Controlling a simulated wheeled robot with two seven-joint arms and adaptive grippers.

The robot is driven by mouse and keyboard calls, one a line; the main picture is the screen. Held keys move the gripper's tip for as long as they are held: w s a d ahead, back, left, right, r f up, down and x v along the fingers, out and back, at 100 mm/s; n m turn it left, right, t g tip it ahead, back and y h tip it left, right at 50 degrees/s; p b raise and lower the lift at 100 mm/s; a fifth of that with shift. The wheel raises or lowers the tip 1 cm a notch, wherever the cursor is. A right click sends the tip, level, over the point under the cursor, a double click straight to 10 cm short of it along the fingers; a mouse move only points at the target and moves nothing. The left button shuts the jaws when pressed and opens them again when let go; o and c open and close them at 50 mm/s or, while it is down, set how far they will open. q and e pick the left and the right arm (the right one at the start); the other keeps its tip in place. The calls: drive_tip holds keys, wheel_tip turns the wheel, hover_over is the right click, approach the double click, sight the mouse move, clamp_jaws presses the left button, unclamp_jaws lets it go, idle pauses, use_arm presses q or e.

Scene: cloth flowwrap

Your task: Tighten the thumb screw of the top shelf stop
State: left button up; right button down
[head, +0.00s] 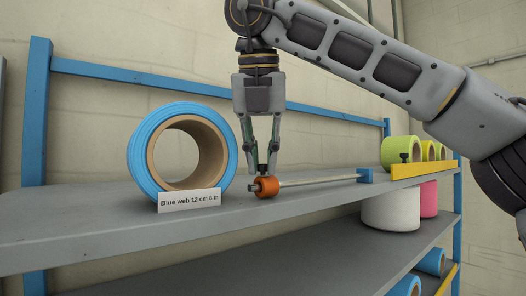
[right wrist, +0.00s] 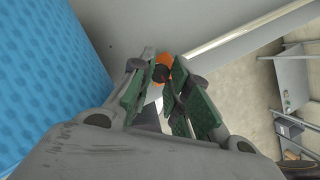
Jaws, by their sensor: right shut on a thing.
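The top shelf stop is an orange collar (head: 267,187) on a thin grey rod (head: 320,181) along the front of the upper shelf; it also shows in the right wrist view (right wrist: 166,60). My right gripper (head: 267,170) points straight down just above the collar. Its fingers are closed on the small dark thumb screw (right wrist: 161,73) on top of the collar. The fingertips mostly hide the screw in the head view. Whether the screw is tight cannot be told. My left gripper is not in view.
A blue web roll (head: 138,150) stands on the upper shelf (head: 110,215) left of my gripper, with a label card (head: 189,200) in front. Green rolls (head: 398,150) and a yellow bar (head: 425,168) are at the right. White (head: 390,212) and pink (head: 429,199) rolls stand below.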

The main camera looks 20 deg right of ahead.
idle(0.3)
drive_tip(key=c, duration=1.3)
unclamp_jaws()
drive_tip(key=shift+c, duration=0.2)
